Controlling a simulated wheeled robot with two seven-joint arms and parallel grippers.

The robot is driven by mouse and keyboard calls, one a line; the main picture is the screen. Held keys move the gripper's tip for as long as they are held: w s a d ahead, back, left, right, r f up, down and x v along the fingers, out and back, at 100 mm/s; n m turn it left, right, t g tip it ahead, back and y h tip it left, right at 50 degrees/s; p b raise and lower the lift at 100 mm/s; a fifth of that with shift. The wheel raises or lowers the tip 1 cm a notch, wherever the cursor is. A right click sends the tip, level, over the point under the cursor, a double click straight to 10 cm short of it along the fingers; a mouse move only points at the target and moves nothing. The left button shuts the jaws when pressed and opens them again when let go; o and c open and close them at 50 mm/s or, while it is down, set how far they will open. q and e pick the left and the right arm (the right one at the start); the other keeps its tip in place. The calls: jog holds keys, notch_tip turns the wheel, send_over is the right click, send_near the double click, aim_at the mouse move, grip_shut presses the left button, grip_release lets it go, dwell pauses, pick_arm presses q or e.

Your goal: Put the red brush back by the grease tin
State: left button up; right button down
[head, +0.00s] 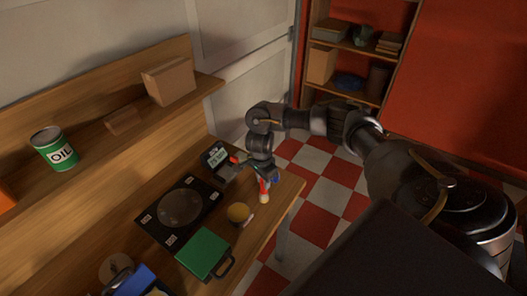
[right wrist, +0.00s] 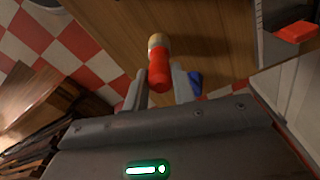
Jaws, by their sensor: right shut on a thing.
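The red brush (head: 263,187) has a red body and a pale tan end. My right gripper (head: 263,178) is shut on it and holds it with the tan end down, near the right end of the wooden bench. In the right wrist view the brush (right wrist: 158,72) stands out between the two fingers (right wrist: 160,88). I cannot tell if the brush touches the bench. My left gripper is not in view.
A black device with a round plate (head: 180,207) lies left of the tin. A green box (head: 204,252) is in front, and a small display (head: 215,156) stands behind. An oil can (head: 54,148) is on the shelf. The bench's right edge is close to the brush.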

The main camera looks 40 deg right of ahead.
jog(key=shift+f, duration=0.1)
jog(key=c, duration=1.1)
grip_release()
jog(key=shift+c, duration=0.2)
jog(key=shift+r, duration=0.25)
jog(key=shift+w+r, duration=0.1)
jog(key=shift+r, duration=0.25)
notch_tip(320, 180, up, 11)
jog(key=shift+a, duration=0.35)
jog(key=shift+a, duration=0.1)
